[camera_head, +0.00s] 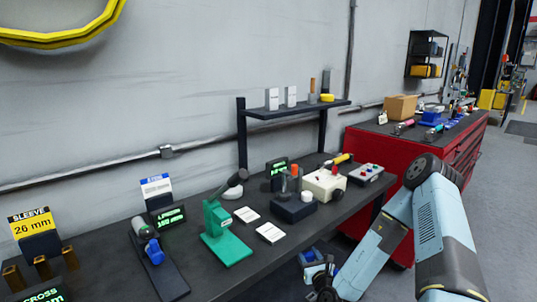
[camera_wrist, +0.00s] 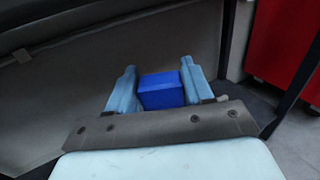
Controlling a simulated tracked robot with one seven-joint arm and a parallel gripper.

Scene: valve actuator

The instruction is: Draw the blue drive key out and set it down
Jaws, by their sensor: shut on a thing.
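My gripper (camera_head: 312,262) hangs low in front of the dark bench's front edge (camera_head: 300,238), apart from the bench top. In the wrist view my gripper (camera_wrist: 158,68) has its two light-blue fingers closed on either side of a blue block (camera_wrist: 161,92). This block looks like the grip of the blue drive key; its far end is hidden. On the bench at left, a grey device with a blue end piece (camera_head: 155,252) lies on a dark plate (camera_head: 165,278). I cannot tell whether that blue piece belongs to the task.
A green stand (camera_head: 222,235), white cards (camera_head: 270,233), a dark block with orange-tipped parts (camera_head: 293,208) and a cream box (camera_head: 323,184) stand on the bench. A red cabinet (camera_head: 405,160) is at right, also in the wrist view (camera_wrist: 285,45). The floor at right is clear.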

